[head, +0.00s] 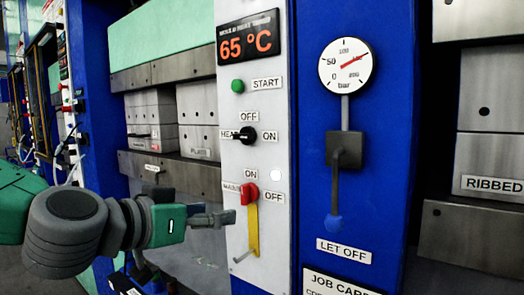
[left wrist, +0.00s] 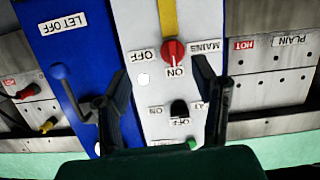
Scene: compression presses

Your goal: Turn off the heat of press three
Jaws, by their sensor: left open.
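The press panel (head: 270,60) is light grey, with a 65 °C display (head: 249,40). The black heat knob (head: 247,135) sits between an OFF label above and an ON label at right; its exact setting is hard to read. It also shows in the left wrist view (left wrist: 180,108), upside down. My left gripper (head: 222,217) is open and empty, in front of the panel's left edge, below the heat knob and near the red mains knob (head: 249,193). In the left wrist view its fingers (left wrist: 161,70) spread before the panel, the red knob (left wrist: 174,53) beyond them. No press number is readable.
A green START button (head: 238,86) is above the heat knob. A yellow bar (head: 252,230) hangs below the mains knob. At right, the blue frame (head: 310,130) carries a pressure gauge (head: 347,66) and a blue-tipped lever (head: 334,223). Metal platens flank the panel.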

